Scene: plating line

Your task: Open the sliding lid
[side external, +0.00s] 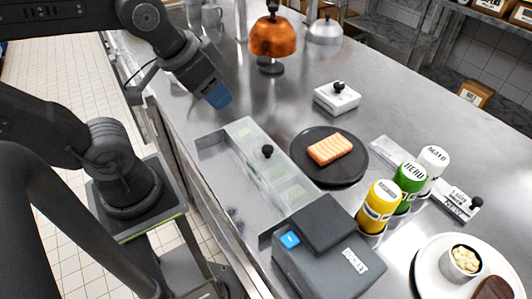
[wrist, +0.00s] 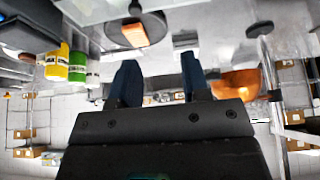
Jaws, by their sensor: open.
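The sliding lid (side external: 254,146) is a clear, narrow panel with a black knob (side external: 267,151). It lies over a long recessed bin in the steel counter, and pale contents show through it. Part of the bin (side external: 212,150) to its left looks uncovered. My gripper (side external: 218,97) is above the counter, up and left of the lid, apart from it and empty. In the wrist view the two dark blue fingers (wrist: 158,72) stand apart with nothing between them.
A dark plate with a salmon piece (side external: 330,148) sits right of the lid. A grey boxy device (side external: 325,250) stands at the bin's near end. Yellow (side external: 379,205), green and white bottles stand to the right. A copper lamp (side external: 273,35) hangs behind. A white knobbed block (side external: 337,97) is beyond.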

